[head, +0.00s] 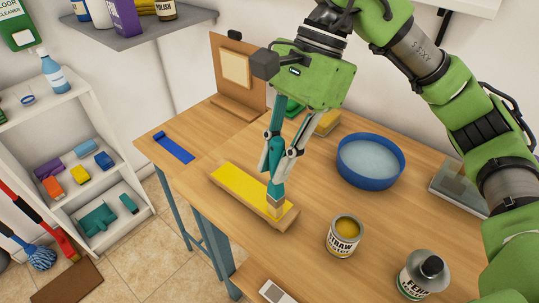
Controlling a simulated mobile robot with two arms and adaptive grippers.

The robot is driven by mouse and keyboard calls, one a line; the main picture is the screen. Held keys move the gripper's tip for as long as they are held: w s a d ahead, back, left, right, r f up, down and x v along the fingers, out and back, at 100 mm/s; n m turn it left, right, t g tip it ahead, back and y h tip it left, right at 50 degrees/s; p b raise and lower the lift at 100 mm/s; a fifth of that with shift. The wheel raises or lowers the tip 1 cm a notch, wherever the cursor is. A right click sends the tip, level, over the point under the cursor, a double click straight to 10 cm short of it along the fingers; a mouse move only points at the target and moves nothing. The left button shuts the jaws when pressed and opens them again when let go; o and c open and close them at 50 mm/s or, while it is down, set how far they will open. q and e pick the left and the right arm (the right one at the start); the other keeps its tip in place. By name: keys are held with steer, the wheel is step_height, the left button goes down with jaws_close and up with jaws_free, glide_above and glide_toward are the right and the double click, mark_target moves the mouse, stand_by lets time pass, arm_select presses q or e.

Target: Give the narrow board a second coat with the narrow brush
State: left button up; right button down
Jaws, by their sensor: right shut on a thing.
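The narrow board (240,187) lies on the wooden table near its front edge, its top covered in yellow except for bare wood showing at the edges. My right gripper (278,172) is shut on the teal handle of the brush (276,187), which points down. The brush's pale bristles are at the board's right end and seem to touch it. An open tin of yellow paint marked STRAW (345,238) stands to the right of the board. My left gripper is not in view.
A blue bowl of pale liquid (371,184) stands behind the tin. A FERN can (413,284) is at the front right. A yellow block (327,122) and an upright wooden panel (226,95) are at the back. A blue strip (174,148) lies left.

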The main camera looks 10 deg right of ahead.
steer(key=shift+s+d, duration=0.55)
steer(key=shift+s, duration=0.1)
steer(key=shift+r, duration=0.1)
step_height(320, 180, up, 7)
steer(key=p, duration=0.4)
stand_by(0.6)
steer(key=shift+p, duration=0.35)
